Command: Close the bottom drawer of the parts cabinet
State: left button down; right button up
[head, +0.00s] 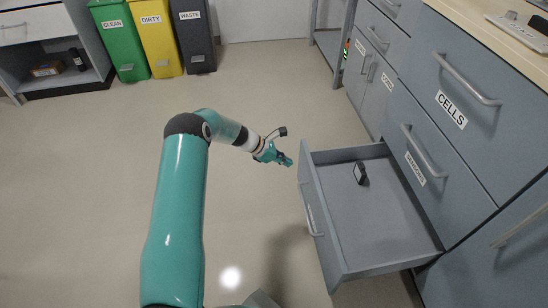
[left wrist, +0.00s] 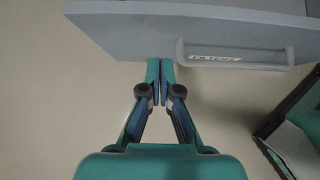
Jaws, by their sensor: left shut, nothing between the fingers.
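The bottom drawer (head: 390,222) of the grey parts cabinet (head: 468,170) stands pulled well out. A small dark box (head: 361,173) lies inside it towards the back. My left gripper (head: 286,160) is shut and empty, just left of the far end of the drawer front (head: 318,225). In the left wrist view the closed fingertips (left wrist: 160,64) reach the edge of the drawer front (left wrist: 120,35), beside its handle (left wrist: 235,55) with a label that seems to read FILTERS. I cannot tell whether they touch. My right gripper is not in view.
Above, a drawer labelled CELLS (head: 452,108) and another labelled drawer (head: 414,168) are shut. Green (head: 119,40), yellow (head: 157,38) and dark grey (head: 194,35) bins stand at the back beside a white unit (head: 38,30). The floor left of the drawer is clear.

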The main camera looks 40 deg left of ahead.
aim_at(308, 166)
pick_arm(q)
jog(key=w+d, duration=0.1)
jog(key=w+d+f+b, duration=0.1)
jog(key=w+d+f, duration=0.1)
jog(key=shift+w+d, duration=0.1)
jog(key=shift+w, duration=0.25)
jog(key=shift+w+d+r+b, duration=0.1)
jog(key=shift+w+d+b, duration=0.15)
jog(key=shift+w+b, duration=0.05)
